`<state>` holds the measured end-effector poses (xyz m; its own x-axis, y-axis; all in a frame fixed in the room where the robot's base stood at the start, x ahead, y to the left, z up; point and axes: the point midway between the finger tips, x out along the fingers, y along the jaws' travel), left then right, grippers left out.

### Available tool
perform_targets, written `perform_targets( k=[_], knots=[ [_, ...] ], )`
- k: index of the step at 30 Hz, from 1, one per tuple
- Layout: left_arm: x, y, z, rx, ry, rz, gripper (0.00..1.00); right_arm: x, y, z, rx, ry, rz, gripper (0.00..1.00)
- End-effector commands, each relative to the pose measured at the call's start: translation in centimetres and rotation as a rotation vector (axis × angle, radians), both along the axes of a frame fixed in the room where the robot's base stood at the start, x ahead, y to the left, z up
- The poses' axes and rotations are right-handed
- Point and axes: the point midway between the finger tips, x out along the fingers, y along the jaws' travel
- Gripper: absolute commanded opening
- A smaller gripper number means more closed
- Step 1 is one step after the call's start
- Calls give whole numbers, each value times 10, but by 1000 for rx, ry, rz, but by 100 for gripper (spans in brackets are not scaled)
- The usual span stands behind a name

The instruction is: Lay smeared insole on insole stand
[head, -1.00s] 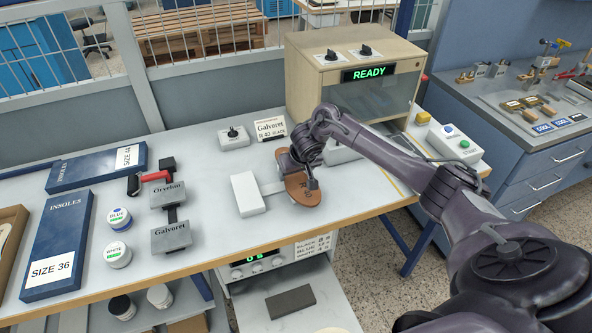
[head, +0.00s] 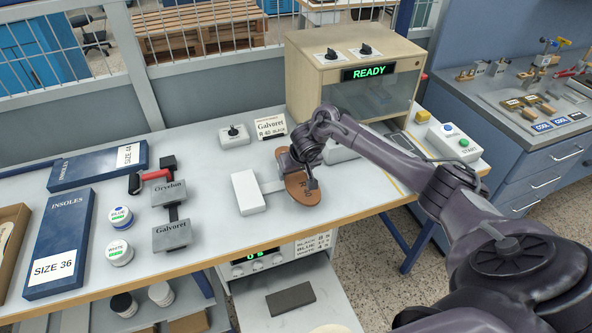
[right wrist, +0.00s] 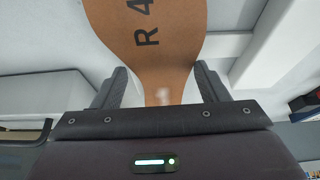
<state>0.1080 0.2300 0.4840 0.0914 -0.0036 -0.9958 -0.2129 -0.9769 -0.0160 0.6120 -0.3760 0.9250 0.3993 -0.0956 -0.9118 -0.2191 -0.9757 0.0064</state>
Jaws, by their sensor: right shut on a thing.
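The brown insole (head: 302,194), marked "R 40", is in my right gripper (head: 304,178) above the worktable. In the right wrist view the insole (right wrist: 150,30) runs between the two fingers (right wrist: 161,86) at its narrow part, with a small whitish patch low on it. The head view shows a white block (head: 248,192) with a pale flat bar reaching right toward the insole; it may be the insole stand. The insole overlaps the bar's end; I cannot tell whether they touch. My left gripper is out of view.
A beige cabinet showing READY (head: 350,90) stands behind my right arm. A sign reading Galvoret (head: 270,126) and a knob box (head: 234,137) stand behind the insole.

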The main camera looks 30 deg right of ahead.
Motion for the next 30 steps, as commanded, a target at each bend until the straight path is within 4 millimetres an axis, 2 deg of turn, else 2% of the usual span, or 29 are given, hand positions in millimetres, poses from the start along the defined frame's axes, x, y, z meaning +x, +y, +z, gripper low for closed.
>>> perform_targets(
  k=[18, 19, 24, 30],
  knots=[
    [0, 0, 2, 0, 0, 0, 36, 0, 0, -2, 1, -1, -2, 44],
    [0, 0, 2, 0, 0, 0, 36, 0, 0, -2, 1, -1, -2, 69],
    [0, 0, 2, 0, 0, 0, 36, 0, 0, -3, 0, -1, -1, 91],
    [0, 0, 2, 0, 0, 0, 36, 0, 0, -3, 0, 0, -1, 93]
  ],
)
